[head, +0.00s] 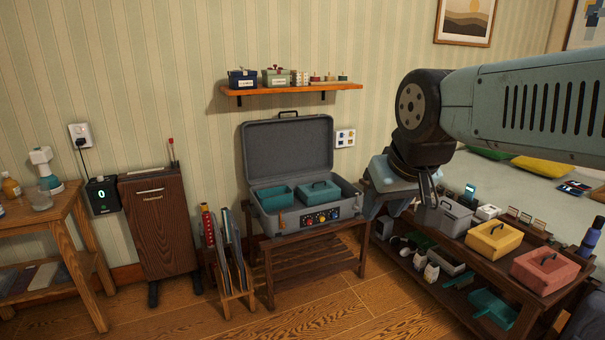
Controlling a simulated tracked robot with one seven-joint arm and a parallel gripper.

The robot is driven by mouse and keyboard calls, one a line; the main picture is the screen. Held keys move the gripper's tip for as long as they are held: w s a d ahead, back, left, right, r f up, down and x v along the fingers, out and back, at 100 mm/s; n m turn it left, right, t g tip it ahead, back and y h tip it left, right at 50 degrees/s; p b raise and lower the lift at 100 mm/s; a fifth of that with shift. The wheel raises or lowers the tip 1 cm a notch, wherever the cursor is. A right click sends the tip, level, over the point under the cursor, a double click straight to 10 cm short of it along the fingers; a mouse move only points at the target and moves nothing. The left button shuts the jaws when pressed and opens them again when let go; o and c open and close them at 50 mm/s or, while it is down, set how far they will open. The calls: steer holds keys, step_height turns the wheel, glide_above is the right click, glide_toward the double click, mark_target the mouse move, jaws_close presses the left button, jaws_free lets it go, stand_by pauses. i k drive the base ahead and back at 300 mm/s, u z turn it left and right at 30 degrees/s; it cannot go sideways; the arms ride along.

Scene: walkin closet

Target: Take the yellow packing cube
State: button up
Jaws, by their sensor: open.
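The yellow packing cube (494,241) is a box-shaped case with a dark handle on top. It sits on the top of the low wooden rack at the right, between a grey cube (446,217) and a red cube (542,269). My gripper (408,200) hangs from my arm above the rack's left end, left of the yellow cube and apart from it. It is open and I see nothing held in it. My wrist partly hides the jaws and the rack behind them.
An open grey suitcase (258,160) with teal cubes inside stands on a wooden stand. Small items lie behind the cubes on the rack (470,266), and shoes below. A bed (500,184) with a yellow cushion is behind. Wooden floor (375,318) in front is clear.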

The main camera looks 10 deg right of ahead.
mark_target(493, 239)
steer(key=z, duration=0.3)
steer(key=i, duration=1)
steer(key=z, duration=1.1)
steer(key=i, duration=0.95)
steer(key=z, duration=0.5)
steer(key=k, duration=0.85)
steer(key=z, duration=0.2)
steer(key=i, duration=0.9)
steer(key=u, duration=0.1)
